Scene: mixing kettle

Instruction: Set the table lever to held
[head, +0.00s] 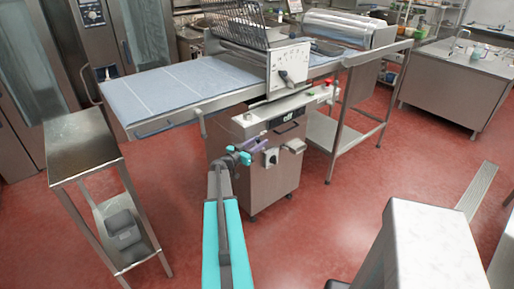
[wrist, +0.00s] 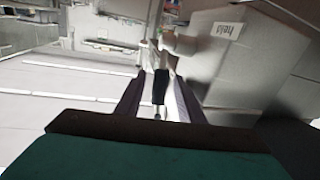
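The table lever appears in the wrist view as a black grip (wrist: 160,88) between the two purple-grey fingers of my gripper (wrist: 155,98). A light gap shows beside the grip, so the fingers look apart and not closed on it. A label reading "held" (wrist: 222,29) shows upside down on a grey panel to the right. In the head view my gripper (head: 254,142) is in front of the machine's cabinet (head: 272,172), below a label that seems to read "off" (head: 283,119). The lever is too small to make out there.
A steel side table (head: 82,140) stands at left. A pale block (head: 440,245) is at lower right. Red floor is open around the cabinet.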

